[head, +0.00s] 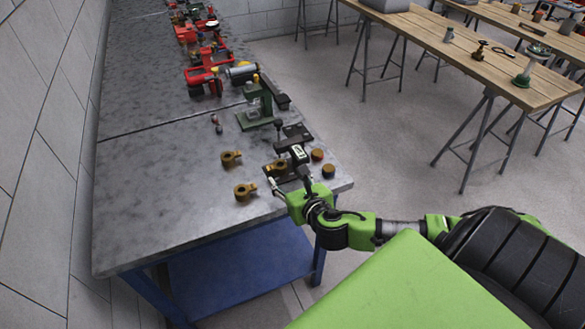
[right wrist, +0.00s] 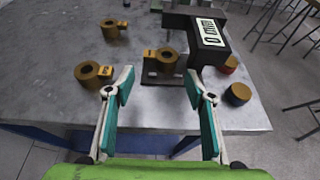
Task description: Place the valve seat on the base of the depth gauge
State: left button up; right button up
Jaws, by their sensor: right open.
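The depth gauge (head: 297,152) stands near the bench's right front corner, its black head and white display above a dark base. It also shows in the right wrist view (right wrist: 209,33). One brass valve seat (right wrist: 164,62) with a side lug sits on the base (right wrist: 160,79); it shows in the head view (head: 281,165), partly hidden by the gauge. Two similar valve seats (head: 245,191) (head: 231,158) lie on the bench to the left. My right gripper (right wrist: 158,78) is open and empty, its fingertips spread just short of the seat on the base. My left gripper is not in view.
Two brown round discs (head: 328,171) (head: 317,155) lie right of the gauge. A green device (head: 258,108) and red-and-yellow equipment (head: 207,75) stand farther back on the grey bench (head: 160,190). The bench's front left is clear. A wooden table (head: 425,30) stands across the aisle.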

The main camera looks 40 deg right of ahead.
jog(key=shift+v, duration=1.7)
